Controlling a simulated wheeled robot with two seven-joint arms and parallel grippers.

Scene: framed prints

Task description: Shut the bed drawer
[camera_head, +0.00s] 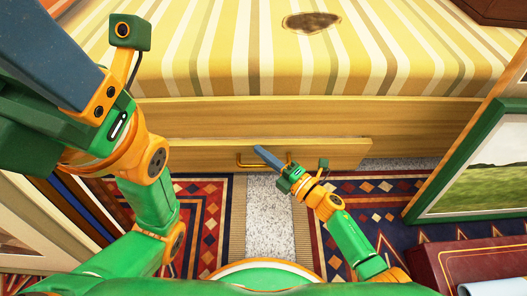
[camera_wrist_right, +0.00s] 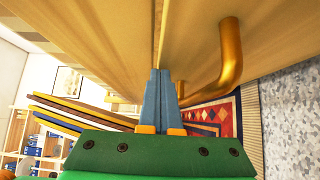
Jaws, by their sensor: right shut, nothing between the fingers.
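The bed drawer (camera_head: 330,153) has a pale wooden front that stands out a little from the bed base (camera_head: 420,115). Its gold handle (camera_head: 284,164) is on the front face and also shows in the right wrist view (camera_wrist_right: 231,55). My right gripper (camera_head: 258,150) is shut and empty, with its blue fingertips at the drawer front, over the handle. In the right wrist view its fingers (camera_wrist_right: 160,75) point at the wood beside the handle; I cannot tell whether they touch. My left gripper (camera_head: 45,45) is large at the upper left, away from the drawer; its jaw opening cannot be made out.
A striped mattress (camera_head: 240,50) with a dark-edged spot (camera_head: 311,22) lies above the drawer. A green-framed print (camera_head: 480,170) leans at the right, near a red box (camera_head: 470,265). More framed panels (camera_head: 75,205) lean at the left. Patterned rugs (camera_head: 205,215) cover the speckled floor.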

